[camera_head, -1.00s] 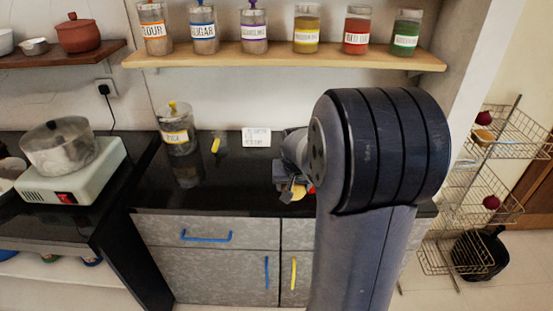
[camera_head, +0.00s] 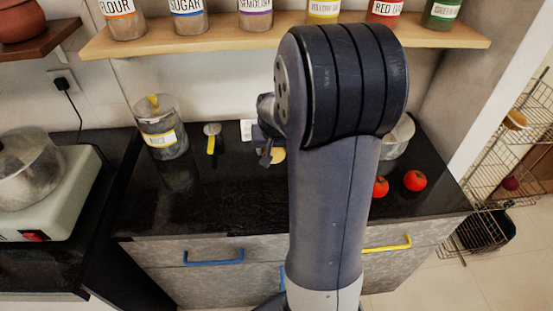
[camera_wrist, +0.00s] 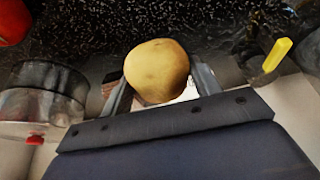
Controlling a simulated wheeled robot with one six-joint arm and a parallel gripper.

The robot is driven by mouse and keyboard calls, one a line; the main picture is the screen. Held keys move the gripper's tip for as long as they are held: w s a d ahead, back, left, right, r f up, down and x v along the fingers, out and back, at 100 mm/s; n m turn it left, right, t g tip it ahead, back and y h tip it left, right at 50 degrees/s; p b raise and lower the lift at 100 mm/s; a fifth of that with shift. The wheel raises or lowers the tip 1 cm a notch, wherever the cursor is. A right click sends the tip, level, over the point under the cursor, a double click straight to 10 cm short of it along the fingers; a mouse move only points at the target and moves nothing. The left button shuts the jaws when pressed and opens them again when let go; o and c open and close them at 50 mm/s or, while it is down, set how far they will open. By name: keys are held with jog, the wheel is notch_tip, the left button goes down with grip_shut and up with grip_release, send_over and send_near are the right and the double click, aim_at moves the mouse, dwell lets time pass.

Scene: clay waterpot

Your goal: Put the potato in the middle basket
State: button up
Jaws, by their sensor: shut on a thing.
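The potato (camera_wrist: 157,72) is round and tan, held between the two fingers of my gripper (camera_wrist: 160,84) in the wrist view. In the head view only a small yellowish part of the potato (camera_head: 278,155) shows beside my gripper (camera_head: 268,154), over the black counter; my arm hides the rest. The wire rack stands at the far right of the head view. Its middle basket (camera_head: 522,199) holds a dark red round item (camera_head: 511,184). My gripper is well to the left of the rack.
A rice jar (camera_head: 161,127) and a yellow-handled tool (camera_head: 211,139) stand left. The jar shelf (camera_head: 280,39) overhangs behind. A wall edge lies before the rack.

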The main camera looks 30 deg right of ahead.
aim_at(274, 172)
jog(key=shift+f, duration=3)
jog(key=shift+f+b, duration=0.2)
jog(key=shift+b, duration=0.1)
jog(key=o, duration=1.1)
jog(key=shift+c, duration=0.2)
jog(key=shift+r, duration=0.15)
